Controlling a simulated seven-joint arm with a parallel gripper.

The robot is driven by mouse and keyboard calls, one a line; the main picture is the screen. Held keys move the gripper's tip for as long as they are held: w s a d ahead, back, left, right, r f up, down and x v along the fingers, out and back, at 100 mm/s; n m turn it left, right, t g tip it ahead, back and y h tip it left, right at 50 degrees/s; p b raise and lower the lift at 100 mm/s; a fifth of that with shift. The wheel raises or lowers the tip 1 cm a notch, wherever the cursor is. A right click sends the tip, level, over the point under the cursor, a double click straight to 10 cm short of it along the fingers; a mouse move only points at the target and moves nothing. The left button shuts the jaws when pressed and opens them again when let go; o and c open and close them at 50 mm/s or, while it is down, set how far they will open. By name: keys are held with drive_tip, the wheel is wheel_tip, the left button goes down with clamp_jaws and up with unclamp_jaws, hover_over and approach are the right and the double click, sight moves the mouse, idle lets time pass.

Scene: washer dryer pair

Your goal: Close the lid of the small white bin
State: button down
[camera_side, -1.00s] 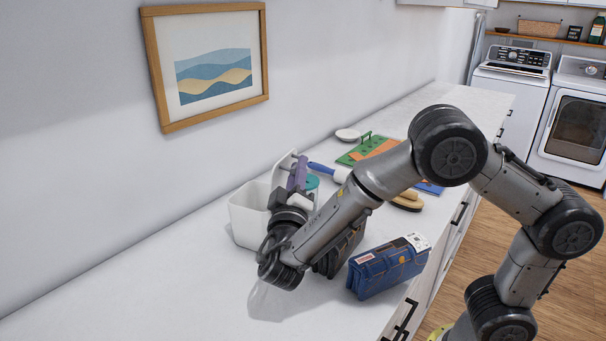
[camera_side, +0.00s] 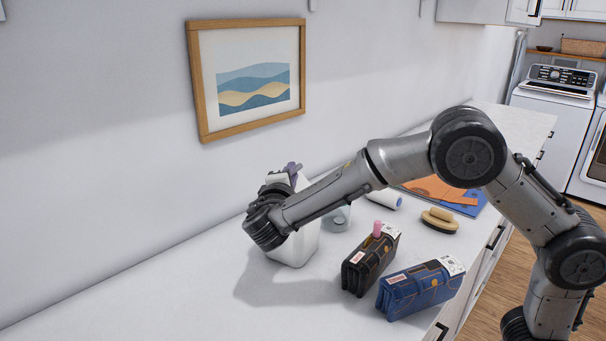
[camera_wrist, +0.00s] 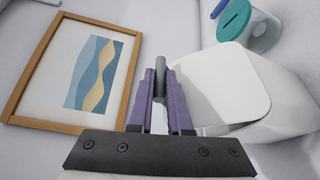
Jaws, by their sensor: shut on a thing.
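The small white bin (camera_side: 296,248) stands on the counter, partly hidden behind my wrist in the side view. In the side view the purple fingers of my gripper (camera_side: 291,169) show above the bin, beside the wall.
A clear container with a teal slotted top (camera_wrist: 238,22) stands close to the bin. A black pouch (camera_side: 368,262), a blue pouch (camera_side: 420,290) and a brush (camera_side: 439,220) lie to the right. A framed picture (camera_side: 250,80) hangs on the wall. The front-left counter is clear.

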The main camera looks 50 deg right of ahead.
drive_tip(key=shift+w+a+f+n+g+y, duration=0.15)
drive_tip(key=shift+w+f+n+g, duration=0.1)
drive_tip(key=shift+w+f+n, duration=0.25)
drive_tip(key=shift+w+a+f+n+g+y, duration=0.15)
drive_tip(key=shift+w+f+n+g, duration=0.1)
drive_tip(key=shift+w+n, duration=0.45)
drive_tip(key=shift+w+a+f+n+g, duration=0.1)
drive_tip(key=shift+w+f+n+g, duration=0.25)
drive_tip(key=shift+w+f+n, duration=0.3)
drive_tip(key=shift+w+a+f+n+g, duration=0.15)
drive_tip(key=shift+w+f+n+g, duration=0.2)
drive_tip(key=shift+f, duration=0.45)
drive_tip(key=shift+w+a+f+n+g, duration=0.1)
drive_tip(key=shift+w+f+n+g, duration=0.3)
drive_tip(key=shift+f+n, duration=0.3)
drive_tip(key=c, duration=0.8)
unclamp_jaws()
drive_tip(key=shift+c, duration=0.2)
drive_tip(key=v, duration=1.3)
drive_tip(key=shift+s+a+r, duration=0.2)
drive_tip(key=shift+s+a, duration=0.05)
drive_tip(key=shift+s, duration=0.05)
